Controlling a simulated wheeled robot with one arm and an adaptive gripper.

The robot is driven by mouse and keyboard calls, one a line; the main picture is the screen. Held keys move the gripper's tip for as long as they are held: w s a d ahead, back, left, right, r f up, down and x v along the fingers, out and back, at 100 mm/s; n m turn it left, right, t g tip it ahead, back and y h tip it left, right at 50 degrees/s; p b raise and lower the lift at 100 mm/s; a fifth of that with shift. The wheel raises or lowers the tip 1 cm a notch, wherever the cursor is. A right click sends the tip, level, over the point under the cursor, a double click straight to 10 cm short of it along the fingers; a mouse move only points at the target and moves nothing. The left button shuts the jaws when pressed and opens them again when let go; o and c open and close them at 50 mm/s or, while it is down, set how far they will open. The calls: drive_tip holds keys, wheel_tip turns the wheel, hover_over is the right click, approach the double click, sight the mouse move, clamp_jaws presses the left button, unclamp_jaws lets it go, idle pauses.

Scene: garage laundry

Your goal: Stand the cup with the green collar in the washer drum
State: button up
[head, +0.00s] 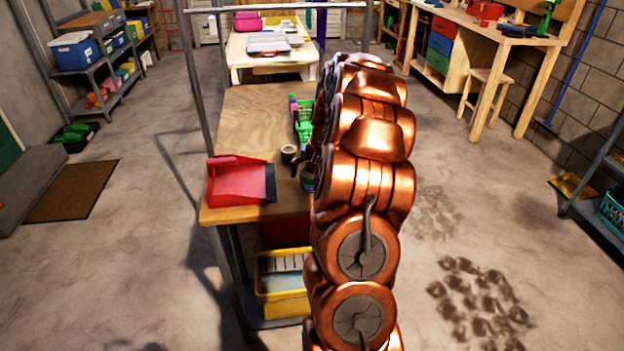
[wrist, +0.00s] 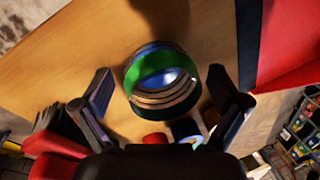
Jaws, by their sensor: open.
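The cup with the green collar (wrist: 133,78) is on the wooden table, seen from above in the wrist view, with a blue inside and a pale, ringed wall. In the head view the cup (head: 308,184) shows only partly beside my arm. My gripper (wrist: 158,76) is open, with one finger on either side of the cup in the picture and a visible gap at each side. I cannot tell how far above the cup the fingertips are. No washer drum can be made out in either view.
A red dustpan (head: 238,182) lies at the table's near left corner. A tape roll (head: 288,153) and a green basket (head: 303,112) are close to the cup. A metal post (head: 197,85) rises at the table's left edge. A yellow bin (head: 283,308) is below. Floor on the left is mostly clear.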

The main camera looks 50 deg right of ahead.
drive_tip(key=shift+w+f, duration=0.1)
drive_tip(key=shift+f, duration=0.5)
drive_tip(key=shift+c, duration=0.2)
drive_tip(key=c, duration=1.1)
drive_tip(key=shift+r, duration=0.15)
